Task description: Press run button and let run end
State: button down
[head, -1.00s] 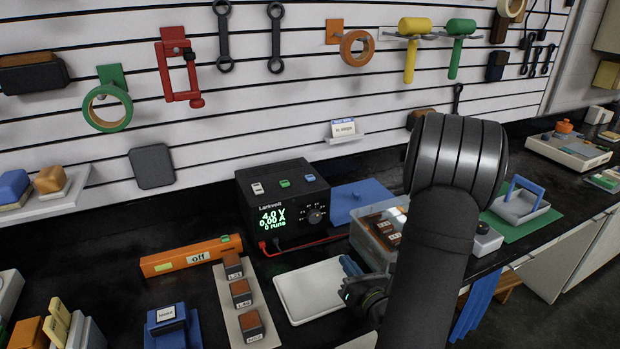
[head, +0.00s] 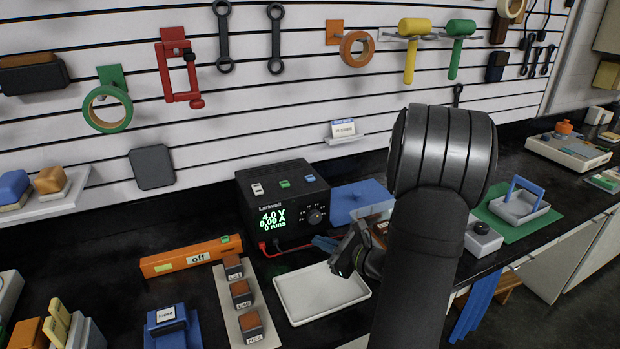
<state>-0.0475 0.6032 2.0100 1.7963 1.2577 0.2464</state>
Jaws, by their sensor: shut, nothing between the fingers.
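The black Larkvolt power supply (head: 283,205) stands at the back of the bench. Its green display (head: 272,219) reads 4.0 V, 0.00 A and 0 runs. White, green (head: 285,184) and blue buttons sit on its top, and a dial (head: 315,216) is on its front. I cannot read which button is the run button.
A white tray (head: 322,297) lies empty below my gripper. An orange bar marked "off" (head: 190,258) and a strip (head: 233,310) with several labelled blocks are to the left. A blue box (head: 358,200) stands right of the supply. My arm hides part of the clear bin.

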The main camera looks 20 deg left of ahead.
jog(key=w+a+r+n+h, duration=0.1)
jog(key=w+r+n+h, duration=0.1)
jog(key=w+r+n, duration=0.1)
jog(key=w+a+r+n+g+h, duration=0.1)
jog(key=w+r+n+h, duration=0.1)
jog(key=w+n, duration=0.3)
jog(key=w+a+r+n+h, duration=0.2)
jog(key=w+r+n, duration=0.1)
jog(key=n, duration=0.4)
jog(key=shift+w+r+g+h, duration=0.4)
jog(key=shift+r, duration=0.25)
notch_tip(320, 180, up, 11)
jog(key=n+t+h, duration=0.1)
jog(key=n+t, duration=0.2)
jog(key=n, duration=0.2)
send_over(312, 179)
jog(key=shift+a+f, duration=0.1)
jog(key=shift+f, duration=0.05)
jog(key=shift+f, duration=0.15)
jog(key=shift+f, duration=4.35)
jog(key=shift+f, duration=0.4)
